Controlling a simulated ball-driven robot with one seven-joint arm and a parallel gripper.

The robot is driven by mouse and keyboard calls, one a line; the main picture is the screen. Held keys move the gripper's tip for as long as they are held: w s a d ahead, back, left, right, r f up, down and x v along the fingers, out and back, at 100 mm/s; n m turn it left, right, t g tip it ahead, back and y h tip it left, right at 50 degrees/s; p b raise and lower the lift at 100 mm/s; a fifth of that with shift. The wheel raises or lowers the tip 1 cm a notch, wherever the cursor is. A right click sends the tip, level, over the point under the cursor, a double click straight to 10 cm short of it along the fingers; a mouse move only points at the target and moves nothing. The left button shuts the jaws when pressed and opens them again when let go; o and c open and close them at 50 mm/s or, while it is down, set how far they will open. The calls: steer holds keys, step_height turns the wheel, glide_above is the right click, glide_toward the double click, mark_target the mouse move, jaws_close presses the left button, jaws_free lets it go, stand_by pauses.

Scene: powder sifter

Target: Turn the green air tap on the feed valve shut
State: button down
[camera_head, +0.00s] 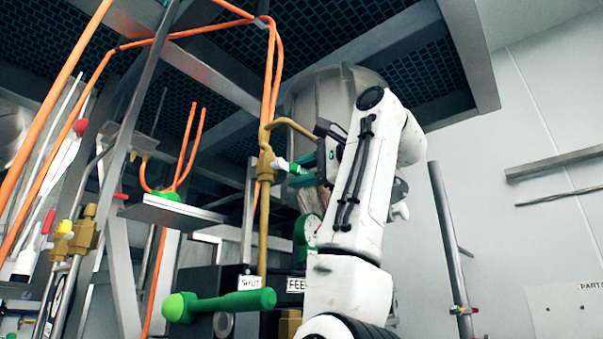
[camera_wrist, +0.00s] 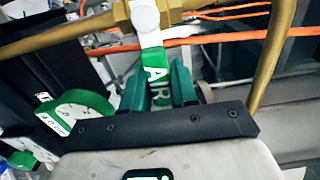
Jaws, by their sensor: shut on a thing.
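The green air tap handle (camera_wrist: 155,66), lettered "AIR", points down from a white hub (camera_wrist: 145,14) on a brass fitting in the wrist view. My gripper (camera_wrist: 157,85) is shut on this handle, with one green finger on each side of it. In the head view the tap's green and white end (camera_head: 281,163) shows beside the brass fitting (camera_head: 265,166) on the brass pipe. My gripper (camera_head: 303,172) reaches it from the right there. My fingers and wrist partly hide the handle.
A large green lever (camera_head: 225,304) sits low in front, near the "SHUT" label (camera_head: 249,282) and a partly hidden "FEED" label (camera_head: 295,285). A green-rimmed dial (camera_wrist: 80,116) is left of my gripper. Orange hoses (camera_head: 272,70) run close above the tap.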

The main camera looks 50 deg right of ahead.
steer(key=shift+d+f, duration=0.1)
steer(key=c, duration=1)
jaws_free()
steer(key=shift+o, duration=0.2)
steer(key=shift+s, duration=0.1)
steer(key=s+b, duration=0.3)
steer(key=s, duration=0.7)
steer(key=shift+s+d+b, duration=0.15)
steer(key=shift+s+b, duration=0.15)
steer(key=shift+s, duration=0.05)
